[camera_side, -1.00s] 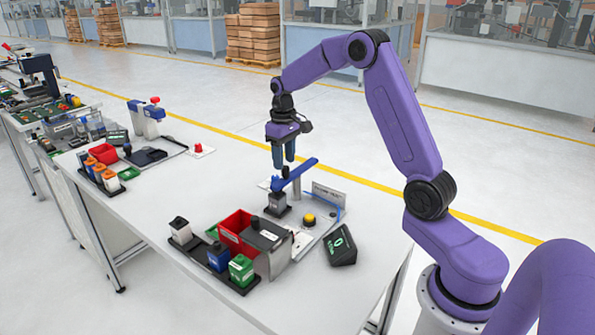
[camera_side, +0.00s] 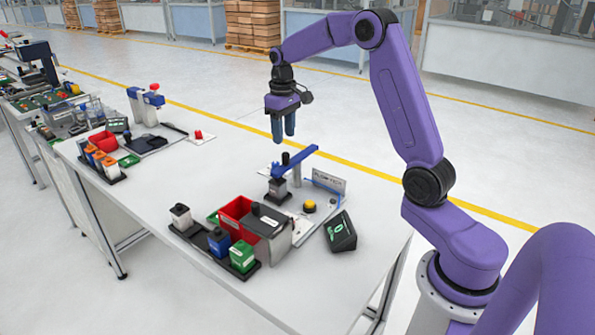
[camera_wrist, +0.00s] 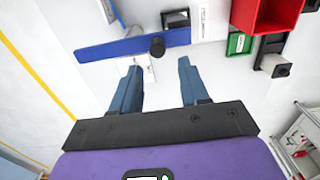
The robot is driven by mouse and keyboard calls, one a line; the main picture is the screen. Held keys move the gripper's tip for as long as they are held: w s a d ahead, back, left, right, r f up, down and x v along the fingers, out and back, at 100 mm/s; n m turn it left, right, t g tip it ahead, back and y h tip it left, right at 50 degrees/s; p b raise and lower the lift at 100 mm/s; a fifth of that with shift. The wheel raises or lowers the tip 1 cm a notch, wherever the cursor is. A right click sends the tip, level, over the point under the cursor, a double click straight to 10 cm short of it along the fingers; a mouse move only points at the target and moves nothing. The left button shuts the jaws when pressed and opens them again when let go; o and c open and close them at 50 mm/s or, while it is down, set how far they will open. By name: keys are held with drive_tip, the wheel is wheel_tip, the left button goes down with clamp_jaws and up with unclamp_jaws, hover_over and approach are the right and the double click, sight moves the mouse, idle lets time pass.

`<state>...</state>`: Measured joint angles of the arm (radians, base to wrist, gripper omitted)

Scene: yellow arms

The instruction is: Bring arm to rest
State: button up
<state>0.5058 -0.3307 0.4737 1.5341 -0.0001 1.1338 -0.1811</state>
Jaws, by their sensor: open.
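My gripper (camera_side: 284,133) hangs above the white table (camera_side: 222,172), its two blue fingers pointing down. It is open and empty, with a clear gap between the fingers in the wrist view (camera_wrist: 160,82). A test fixture with a blue lever (camera_side: 296,160) stands below it, and my fingertips are apart from it.
A display (camera_side: 340,232) and a yellow button (camera_side: 309,206) are right. The table's middle is clear.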

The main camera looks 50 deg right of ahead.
drive_tip(key=s+a+r+n, duration=0.2)
drive_tip(key=s+a+n, duration=0.4)
drive_tip(key=s+a, duration=1)
drive_tip(key=s+a+f+n, duration=0.1)
drive_tip(key=s+n, duration=0.2)
drive_tip(key=s, duration=0.7)
drive_tip(key=s+a+f+n, duration=0.1)
drive_tip(key=s+a+n, duration=0.1)
drive_tip(key=s, duration=0.8)
drive_tip(key=shift+f+n, duration=0.4)
drive_tip(key=shift+n, duration=0.4)
drive_tip(key=shift+o, duration=0.3)
drive_tip(key=shift+w, duration=0.1)
